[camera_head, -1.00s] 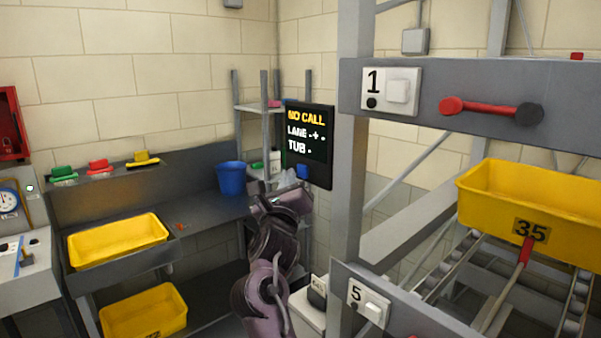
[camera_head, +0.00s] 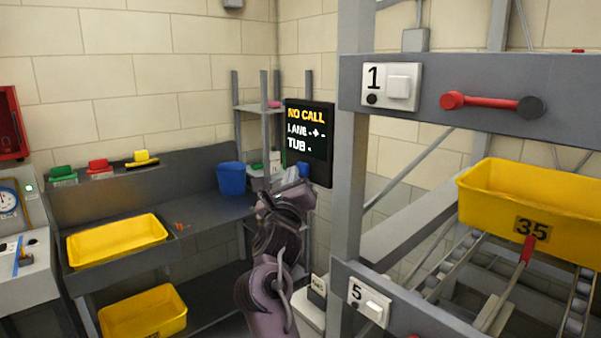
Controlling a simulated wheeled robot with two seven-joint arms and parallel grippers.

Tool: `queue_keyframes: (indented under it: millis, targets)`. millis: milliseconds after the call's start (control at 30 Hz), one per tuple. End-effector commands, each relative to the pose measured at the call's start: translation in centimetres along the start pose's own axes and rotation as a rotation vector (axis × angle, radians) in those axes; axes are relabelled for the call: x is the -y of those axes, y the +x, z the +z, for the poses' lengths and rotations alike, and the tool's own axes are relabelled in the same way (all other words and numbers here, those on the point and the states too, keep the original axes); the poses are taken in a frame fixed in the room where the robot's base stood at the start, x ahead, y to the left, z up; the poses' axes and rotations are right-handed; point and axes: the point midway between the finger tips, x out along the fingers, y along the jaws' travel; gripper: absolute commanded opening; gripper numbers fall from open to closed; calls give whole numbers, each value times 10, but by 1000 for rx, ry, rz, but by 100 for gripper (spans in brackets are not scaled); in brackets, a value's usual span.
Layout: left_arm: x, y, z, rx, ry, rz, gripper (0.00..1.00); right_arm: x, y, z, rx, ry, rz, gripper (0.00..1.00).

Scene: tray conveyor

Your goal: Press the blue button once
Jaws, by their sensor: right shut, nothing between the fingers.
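The blue button (camera_head: 304,169) is on the lower left of the black display panel (camera_head: 318,146), which reads "NO CALL", "LANE" and "TUB". My right gripper (camera_head: 297,178) is shut and empty, just below and left of the button. Its tip overlaps the button's lower edge in the picture, and I cannot tell whether they touch. The button's lower part is partly hidden. My left gripper is not in view.
A grey rack post (camera_head: 349,200) stands close to the right of the panel. The rack holds yellow tub 35 (camera_head: 495,205). A blue bucket (camera_head: 231,179) stands on the grey bench to the left. A shelf unit is behind my right arm.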

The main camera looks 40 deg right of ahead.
Motion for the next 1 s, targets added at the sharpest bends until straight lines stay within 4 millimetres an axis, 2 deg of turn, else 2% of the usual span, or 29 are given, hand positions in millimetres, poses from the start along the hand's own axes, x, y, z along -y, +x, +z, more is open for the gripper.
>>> queue_keyframes:
  millis: [1000]
  targets:
    - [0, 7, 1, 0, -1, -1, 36, 5, 7, -5, -1, 0, -1, 0]
